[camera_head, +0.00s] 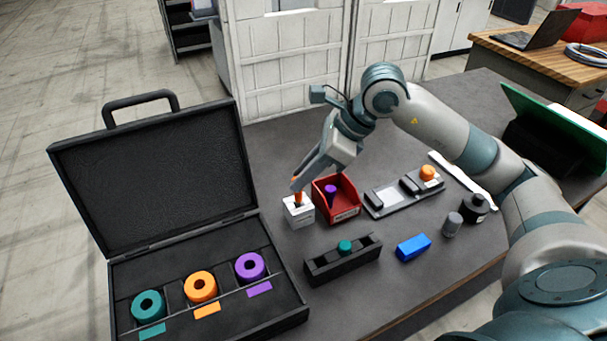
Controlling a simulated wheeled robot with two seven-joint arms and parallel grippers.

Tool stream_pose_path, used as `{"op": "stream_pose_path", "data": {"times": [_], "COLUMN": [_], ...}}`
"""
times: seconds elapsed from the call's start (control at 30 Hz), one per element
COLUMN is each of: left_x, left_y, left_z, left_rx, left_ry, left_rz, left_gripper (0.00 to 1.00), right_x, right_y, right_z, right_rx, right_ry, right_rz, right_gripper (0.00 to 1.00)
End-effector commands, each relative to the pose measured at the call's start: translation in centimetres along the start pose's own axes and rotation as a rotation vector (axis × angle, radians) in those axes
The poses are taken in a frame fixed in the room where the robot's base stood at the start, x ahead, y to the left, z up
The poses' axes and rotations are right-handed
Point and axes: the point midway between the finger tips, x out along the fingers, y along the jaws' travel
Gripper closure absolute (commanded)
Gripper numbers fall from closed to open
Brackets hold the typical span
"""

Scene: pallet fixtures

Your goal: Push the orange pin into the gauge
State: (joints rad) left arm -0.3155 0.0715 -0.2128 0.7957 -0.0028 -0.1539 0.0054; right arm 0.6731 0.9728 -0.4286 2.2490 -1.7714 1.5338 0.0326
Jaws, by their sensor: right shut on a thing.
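An orange ring (187,291) lies in the open black case, between a teal ring (137,310) and a purple ring (239,272). My left gripper is out of view.
A red bin (336,212) with a purple pin stands close right of the white block. A black holder (326,266) with a teal piece, a blue block (413,247) and a grey plate (392,201) with an orange knob lie nearby. The open case (245,319) fills the left.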

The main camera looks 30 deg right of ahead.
Motion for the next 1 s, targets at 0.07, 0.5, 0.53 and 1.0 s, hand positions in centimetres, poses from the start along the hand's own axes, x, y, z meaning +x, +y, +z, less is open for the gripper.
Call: {"op": "stream_pose_path", "data": {"times": [0.07,0.5,0.53,1.0], "left_x": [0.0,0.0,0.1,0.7], "left_y": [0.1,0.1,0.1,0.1], "left_z": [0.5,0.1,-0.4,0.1], "left_rx": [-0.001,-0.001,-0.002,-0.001], "left_ry": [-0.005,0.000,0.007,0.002], "left_rz": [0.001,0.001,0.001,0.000], "left_gripper": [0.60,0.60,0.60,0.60], "right_x": [0.0,0.0,0.0,0.1], "right_y": [0.0,0.0,0.0,0.0], "right_z": [0.0,0.0,0.0,0.0], "right_rx": [0.000,0.000,0.000,-0.001], "right_ry": [0.000,0.000,0.000,0.000], "right_rz": [0.000,0.000,0.000,-0.001], "right_gripper": [1.00,1.00,1.00,1.00]}}
